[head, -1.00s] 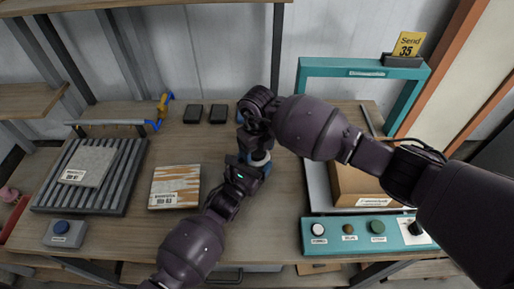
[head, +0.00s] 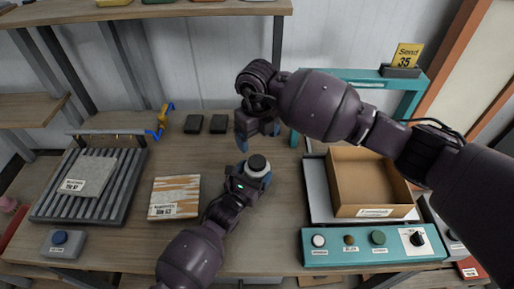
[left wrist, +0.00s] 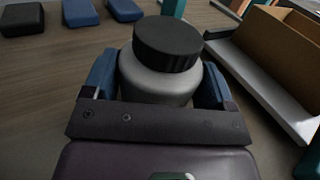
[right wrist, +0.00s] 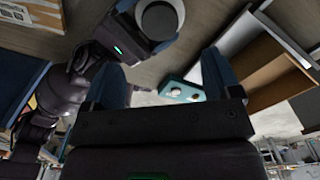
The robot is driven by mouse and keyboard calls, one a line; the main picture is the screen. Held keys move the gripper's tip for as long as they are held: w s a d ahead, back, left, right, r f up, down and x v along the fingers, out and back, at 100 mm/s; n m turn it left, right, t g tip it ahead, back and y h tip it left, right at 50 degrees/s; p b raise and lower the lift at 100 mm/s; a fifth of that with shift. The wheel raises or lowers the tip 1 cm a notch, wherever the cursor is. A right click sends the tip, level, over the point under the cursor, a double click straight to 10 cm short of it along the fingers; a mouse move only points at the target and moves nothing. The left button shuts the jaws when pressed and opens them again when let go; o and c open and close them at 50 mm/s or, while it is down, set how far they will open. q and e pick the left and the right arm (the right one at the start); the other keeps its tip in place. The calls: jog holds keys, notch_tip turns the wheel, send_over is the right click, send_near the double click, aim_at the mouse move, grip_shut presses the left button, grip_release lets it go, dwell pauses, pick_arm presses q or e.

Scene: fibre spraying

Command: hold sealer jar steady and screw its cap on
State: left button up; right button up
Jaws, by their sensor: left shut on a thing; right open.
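The sealer jar (left wrist: 158,84) is a light grey jar standing upright on the bench. Its black cap (left wrist: 168,42) sits on top of it, and looks slightly tilted in the left wrist view. In the head view the cap (head: 257,163) shows from above. My left gripper (head: 246,177) is shut around the jar's body, with a blue finger on each side. My right gripper (head: 256,124) is open and empty, above and behind the jar in the head view. In the right wrist view the jar and cap (right wrist: 159,20) lie beyond the open fingers, at top centre.
A cardboard box (head: 368,182) sits on a tray at the right, behind a teal button panel (head: 370,243). A striped tile (head: 175,197) lies left of the jar. A ribbed rack (head: 127,181) stands further left.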

jog(key=shift+r, duration=1.35)
pick_arm(q)
jog(key=o, duration=1.7)
jog(key=shift+c, duration=0.2)
jog(key=shift+s, duration=0.1)
jog(key=v, duration=1)
jog(key=shift+s+a+b, duration=0.15)
jog(key=shift+s+b, duration=0.1)
jog(key=shift+b, duration=0.1)
pick_arm(e)
jog(key=shift+f, duration=0.35)
